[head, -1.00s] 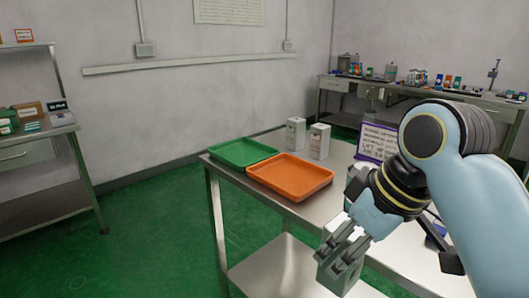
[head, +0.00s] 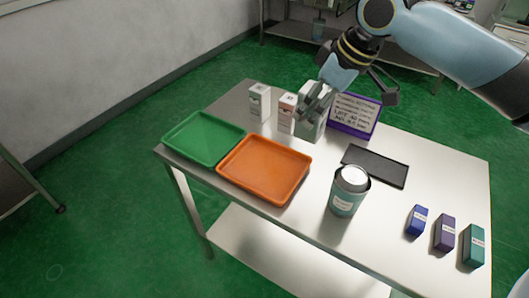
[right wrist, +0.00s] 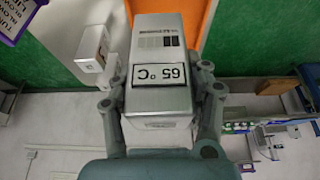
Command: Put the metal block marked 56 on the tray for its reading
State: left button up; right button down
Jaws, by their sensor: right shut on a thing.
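My right gripper (head: 318,103) is shut on a grey metal block (head: 311,127) with a °C label, over the back of the steel table. In the right wrist view the block (right wrist: 158,105) sits between both fingers. An orange tray (head: 240,188) and a green tray (head: 185,150) lie side by side at the table's left. A flat black tray (head: 375,166) lies right of the middle. I cannot tell whether the block touches the table. My left gripper is out of view.
Two pale boxes (head: 260,103) (head: 287,110) stand behind the trays, close to the held block. A purple-framed sign (head: 353,112) stands just right of it. A teal canister (head: 343,202) stands at the front middle. Blue, purple and teal boxes (head: 444,233) stand at the right.

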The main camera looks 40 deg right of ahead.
jog(key=f+b, duration=0.1)
jog(key=d+f+b, duration=0.1)
jog(key=f+b, duration=0.1)
jog(key=f, duration=0.1)
jog(key=shift+s+d+f, duration=0.1)
jog(key=shift+s+d, duration=0.05)
jog(key=shift+d, duration=0.15)
jog(key=shift+a+f+b, duration=0.1)
jog(key=shift+f+b, duration=0.2)
jog(key=shift+w+a+f+p, duration=0.15)
jog(key=shift+w+a+f, duration=1)
jog(key=shift+w+f, duration=0.55)
jog(key=shift+w+a+f+p, duration=0.15)
jog(key=shift+w+a+f, duration=1.15)
jog(key=shift+f, duration=0.55)
jog(key=shift+w+a+f+p, duration=0.15)
jog(key=shift+w+a+f, duration=0.9)
jog(key=shift+w+f, duration=0.65)
jog(key=shift+s+f, duration=0.15)
jog(key=c, duration=0.6)
grip_release()
jog(key=shift+f, duration=0.1)
jog(key=v, duration=1.2)
